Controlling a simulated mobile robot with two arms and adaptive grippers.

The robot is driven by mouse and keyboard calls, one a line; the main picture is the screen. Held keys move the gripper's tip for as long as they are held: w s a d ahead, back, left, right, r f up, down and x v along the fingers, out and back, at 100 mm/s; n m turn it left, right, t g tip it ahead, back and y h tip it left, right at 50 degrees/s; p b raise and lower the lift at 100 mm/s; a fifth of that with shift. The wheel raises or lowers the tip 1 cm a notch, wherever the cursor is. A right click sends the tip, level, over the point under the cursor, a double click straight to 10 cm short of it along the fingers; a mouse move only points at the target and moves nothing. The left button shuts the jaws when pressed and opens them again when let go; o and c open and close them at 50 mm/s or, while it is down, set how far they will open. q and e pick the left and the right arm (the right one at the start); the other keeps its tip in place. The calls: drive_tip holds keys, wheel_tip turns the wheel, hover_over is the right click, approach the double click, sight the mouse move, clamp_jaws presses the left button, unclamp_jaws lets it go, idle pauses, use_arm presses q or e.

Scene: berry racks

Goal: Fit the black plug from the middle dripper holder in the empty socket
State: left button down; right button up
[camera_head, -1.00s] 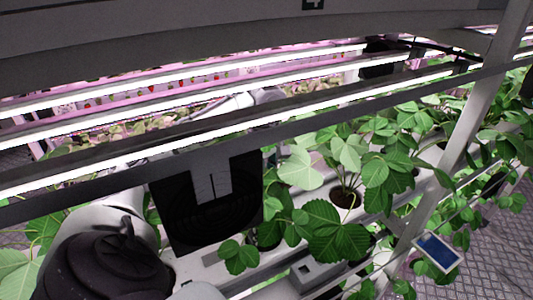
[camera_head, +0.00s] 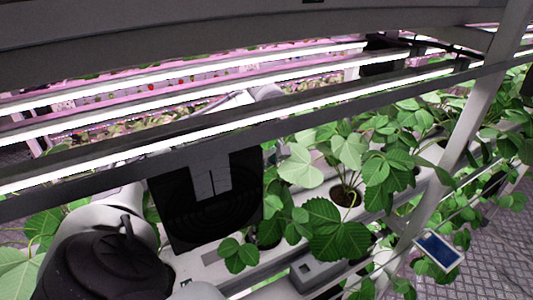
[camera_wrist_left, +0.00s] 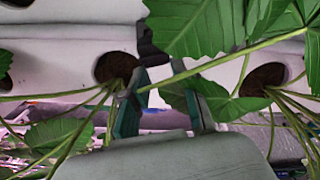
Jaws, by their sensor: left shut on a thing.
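In the left wrist view my left gripper (camera_wrist_left: 161,78) points up at a white planting gutter (camera_wrist_left: 55,50), with green pads on its fingers. It is shut on a small dark thing (camera_wrist_left: 149,42) at the fingertips, which looks like the black plug; a leaf and a stem partly cover it. I cannot make out the dripper holders. In the head view my left arm comes in at the lower left, and its gripper is hidden. A grey box (camera_head: 322,270) with a dark square opening stands low in the middle; I cannot tell whether it is the socket. My right gripper is not in view.
Strawberry plants (camera_head: 345,160) crowd the gutters, with leaves and stems close around my left fingers. Bright lamp bars (camera_head: 230,135) cross in front of the rack. A slanted metal post (camera_head: 462,140) stands at the right, near a small blue panel (camera_head: 438,251).

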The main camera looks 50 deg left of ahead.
use_arm(q)
drive_tip(key=shift+f, duration=0.3)
idle(0.5)
drive_tip(key=shift+f+b, duration=0.15)
drive_tip(key=shift+b, duration=0.15)
drive_tip(key=shift+c, duration=2.1)
unclamp_jaws()
